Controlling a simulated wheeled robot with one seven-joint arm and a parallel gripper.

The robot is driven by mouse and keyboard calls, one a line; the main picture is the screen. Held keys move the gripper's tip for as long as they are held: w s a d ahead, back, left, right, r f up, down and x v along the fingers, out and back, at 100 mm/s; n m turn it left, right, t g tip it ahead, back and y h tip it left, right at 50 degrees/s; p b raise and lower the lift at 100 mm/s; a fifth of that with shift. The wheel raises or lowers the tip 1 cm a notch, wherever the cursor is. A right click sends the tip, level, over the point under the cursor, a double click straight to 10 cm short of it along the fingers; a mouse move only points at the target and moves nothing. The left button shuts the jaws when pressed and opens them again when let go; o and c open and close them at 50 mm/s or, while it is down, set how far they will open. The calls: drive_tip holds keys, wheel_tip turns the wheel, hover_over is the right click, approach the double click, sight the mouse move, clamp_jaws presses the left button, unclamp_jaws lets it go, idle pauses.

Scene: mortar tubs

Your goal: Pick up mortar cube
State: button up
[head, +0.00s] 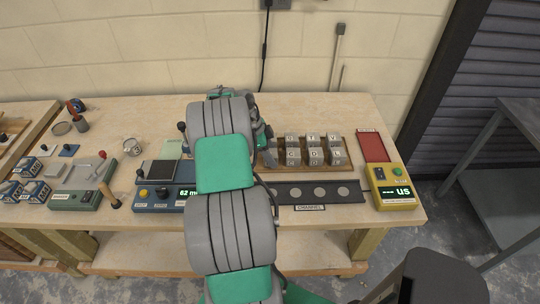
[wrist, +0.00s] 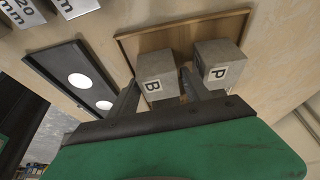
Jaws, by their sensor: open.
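Several grey mortar cubes with white letter labels (head: 314,155) stand in rows on a wooden tray (head: 348,170) on the right half of the bench in the head view. In the wrist view the cube marked B (wrist: 157,74) and the cube marked P (wrist: 217,68) stand on the same tray (wrist: 121,44). My gripper (wrist: 158,80) is open, with a dark finger on either side of the B cube. I cannot tell whether the fingers touch it. The right finger lies in the gap between B and P.
A dark channel strip with pale discs (head: 335,192) lies in front of the tray. A blue device (head: 160,194) and a grey-green device (head: 83,190) are at the left. A wall stands close behind.

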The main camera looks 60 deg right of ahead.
drive_tip(key=shift+w, duration=0.1)
clamp_jaws()
idle(0.5)
